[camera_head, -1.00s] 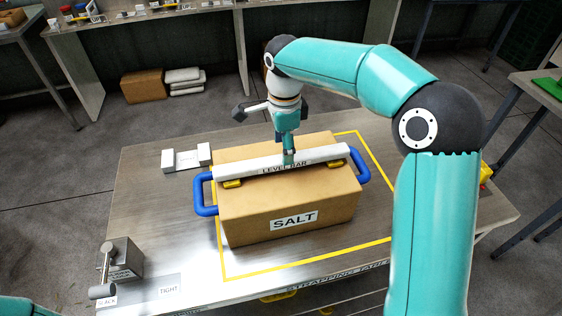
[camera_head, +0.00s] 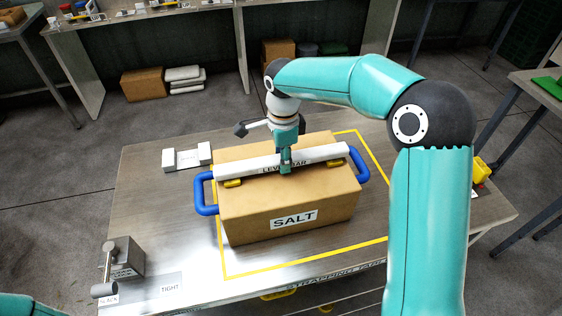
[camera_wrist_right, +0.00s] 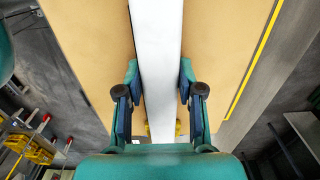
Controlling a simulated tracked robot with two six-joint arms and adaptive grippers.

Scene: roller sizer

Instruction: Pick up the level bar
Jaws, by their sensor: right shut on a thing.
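I see no gap between bar and box. My left gripper is out of view.
The box stands on a metal table (camera_head: 150,215) inside a yellow outline. A white holder (camera_head: 187,159) is behind it at left. A grey fixture with a lever (camera_head: 124,262) stands at the front left. The table between is clear.

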